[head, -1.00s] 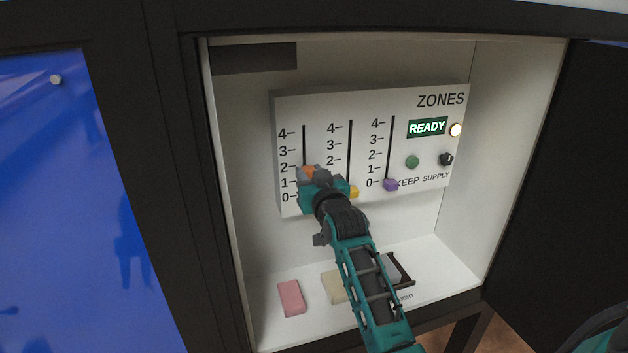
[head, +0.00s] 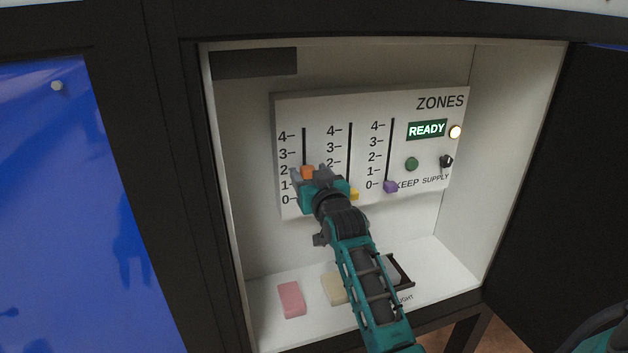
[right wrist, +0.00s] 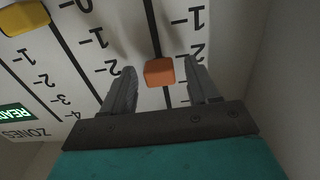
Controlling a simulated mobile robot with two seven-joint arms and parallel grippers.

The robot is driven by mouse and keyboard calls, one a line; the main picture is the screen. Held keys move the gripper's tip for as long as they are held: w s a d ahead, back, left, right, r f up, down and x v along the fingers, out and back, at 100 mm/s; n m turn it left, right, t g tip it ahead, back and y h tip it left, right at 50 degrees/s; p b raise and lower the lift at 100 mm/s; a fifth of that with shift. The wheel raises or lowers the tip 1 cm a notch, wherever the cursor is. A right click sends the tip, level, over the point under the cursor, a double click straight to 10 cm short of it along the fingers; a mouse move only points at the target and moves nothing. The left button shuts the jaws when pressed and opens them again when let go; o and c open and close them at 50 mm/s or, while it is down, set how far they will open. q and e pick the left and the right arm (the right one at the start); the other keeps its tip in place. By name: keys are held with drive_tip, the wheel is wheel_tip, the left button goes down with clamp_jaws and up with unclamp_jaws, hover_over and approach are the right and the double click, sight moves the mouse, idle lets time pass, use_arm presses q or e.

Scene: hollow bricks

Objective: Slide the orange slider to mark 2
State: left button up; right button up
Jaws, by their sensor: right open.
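The orange slider (head: 307,172) sits on the leftmost slot of the white ZONES panel (head: 440,185), close to mark 2 in the head view. In the right wrist view the orange slider (right wrist: 160,72) lies between the two fingers of my right gripper (right wrist: 162,92), with a gap on each side. My right gripper (head: 311,178) is open around the slider and does not visibly touch it. The slot's lower part is hidden behind the gripper in the head view. My left gripper is not in view.
A yellow slider (head: 354,194) sits just right of my right gripper, and a purple slider (head: 390,187) is at 0. A lit READY sign (head: 427,129), a green button (head: 411,164) and a black knob (head: 446,161) are on the right. Pink (head: 291,299) and cream (head: 334,288) blocks lie below.

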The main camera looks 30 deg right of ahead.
drive_tip(key=v, duration=1.2)
drive_tip(key=shift+s, duration=0.4)
